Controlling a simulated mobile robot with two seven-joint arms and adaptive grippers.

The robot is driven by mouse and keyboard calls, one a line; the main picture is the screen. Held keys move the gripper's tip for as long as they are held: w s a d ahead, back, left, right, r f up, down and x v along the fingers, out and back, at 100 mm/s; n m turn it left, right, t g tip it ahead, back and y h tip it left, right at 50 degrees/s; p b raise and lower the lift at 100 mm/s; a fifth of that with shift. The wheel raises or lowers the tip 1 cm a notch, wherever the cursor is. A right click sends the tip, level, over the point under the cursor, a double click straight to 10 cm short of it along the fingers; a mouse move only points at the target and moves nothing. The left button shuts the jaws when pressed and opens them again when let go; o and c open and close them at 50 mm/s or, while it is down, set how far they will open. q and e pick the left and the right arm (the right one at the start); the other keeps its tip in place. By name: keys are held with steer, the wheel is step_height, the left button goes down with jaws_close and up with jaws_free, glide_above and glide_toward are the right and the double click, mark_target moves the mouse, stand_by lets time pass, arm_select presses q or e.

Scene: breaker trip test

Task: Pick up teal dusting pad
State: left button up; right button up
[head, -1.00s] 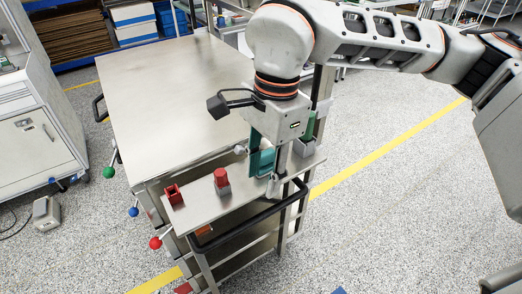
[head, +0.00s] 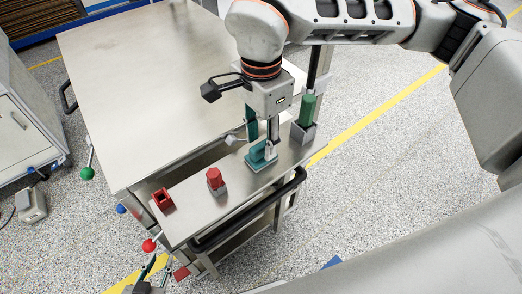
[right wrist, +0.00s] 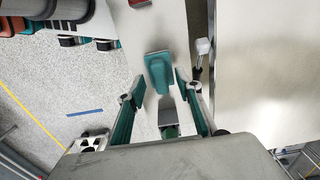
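The teal dusting pad (head: 258,162) lies on the steel side shelf of the cart. It also shows in the right wrist view (right wrist: 159,72), with its raised grip toward the camera. My right gripper (head: 262,146) points down over the pad. Its teal-lined fingers (right wrist: 160,80) are spread wide, with the pad between and just beyond the tips. Nothing is held, and I cannot tell whether a finger touches the pad. My left gripper (head: 150,281) shows only partly at the bottom left, away from the pad; its fingers are unclear.
On the same shelf (head: 236,190) are a red block in a grey holder (head: 215,182), an open red box (head: 163,200) and a green block in a grey holder (head: 308,108). A pale knob (head: 232,139) stands beside the pad. A black handle rail (head: 250,212) runs along the shelf's front.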

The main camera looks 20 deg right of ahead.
mark_target(261, 144)
steer(key=shift+f, duration=1.05)
jaws_close()
steer(key=shift+r, duration=0.15)
step_height(261, 144, up, 20)
steer(key=c, duration=0.7)
jaws_free()
jaws_close()
